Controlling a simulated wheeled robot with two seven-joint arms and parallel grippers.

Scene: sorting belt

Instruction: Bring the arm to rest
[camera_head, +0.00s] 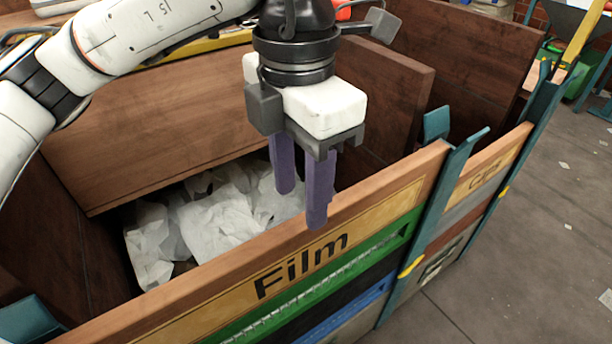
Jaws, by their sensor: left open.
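My left arm comes in from the upper left. My left gripper (302,207) points down above the bin marked "Film" (200,299), close to its front wall. Its two purple fingers are apart, with nothing seen between them. One finger shows in front of the bin's inside and the other overlaps the top of the front wall. I cannot tell whether that finger touches the wall. My right gripper is not in view.
Crumpled white film (217,222) lies inside the bin. A second wooden bin (484,175) with a partly hidden label stands to the right, past a teal post (448,189). Open grey floor (520,262) lies at the right. A green container (583,76) is far back.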

